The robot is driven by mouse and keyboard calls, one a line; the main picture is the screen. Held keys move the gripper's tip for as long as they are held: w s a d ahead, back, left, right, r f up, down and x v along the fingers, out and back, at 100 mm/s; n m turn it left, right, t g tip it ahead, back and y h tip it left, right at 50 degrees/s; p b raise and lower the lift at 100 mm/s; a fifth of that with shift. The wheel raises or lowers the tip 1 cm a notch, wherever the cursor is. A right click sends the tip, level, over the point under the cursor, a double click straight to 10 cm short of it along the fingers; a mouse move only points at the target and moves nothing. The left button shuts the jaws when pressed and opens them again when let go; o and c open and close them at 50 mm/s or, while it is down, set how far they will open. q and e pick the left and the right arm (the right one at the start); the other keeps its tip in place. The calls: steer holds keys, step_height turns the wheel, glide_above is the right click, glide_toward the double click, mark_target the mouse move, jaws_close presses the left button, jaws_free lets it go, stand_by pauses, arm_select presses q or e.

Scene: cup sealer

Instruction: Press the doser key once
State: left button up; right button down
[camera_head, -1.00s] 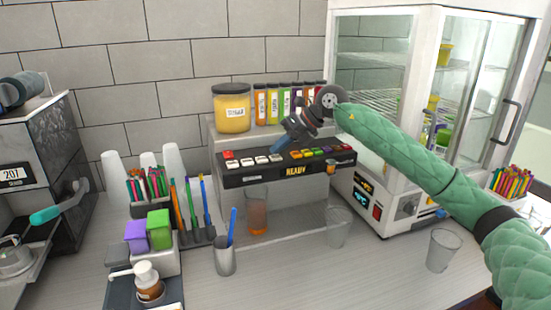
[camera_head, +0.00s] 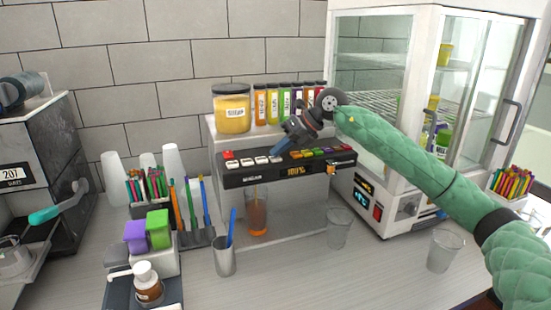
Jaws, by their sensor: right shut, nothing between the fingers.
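The doser (camera_head: 300,172) is a black key panel on a grey stand, with a red key and white keys on the left and coloured keys on the right. Its small amber display (camera_head: 297,171) is lit; its text is too small to read surely. My right gripper (camera_head: 278,149) is shut and empty, pointing down-left over the panel. Its blue-grey tip is at the white keys near the middle; I cannot tell whether it touches one. A glass with orange-brown liquid (camera_head: 257,218) stands below the panel. My left gripper is not in view.
A yellow jar (camera_head: 232,110) and several coloured bottles (camera_head: 283,103) stand behind the panel. A metal cup with a blue straw (camera_head: 224,257) and empty glasses (camera_head: 338,228) stand in front. A glass-doored cabinet (camera_head: 400,120) is at right.

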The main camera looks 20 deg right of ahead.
mark_target(279, 158)
stand_by(0.5)
steer(key=shift+r, duration=0.75)
steer(key=shift+r+p, duration=0.95)
steer(key=shift+r, duration=1.55)
stand_by(1.8)
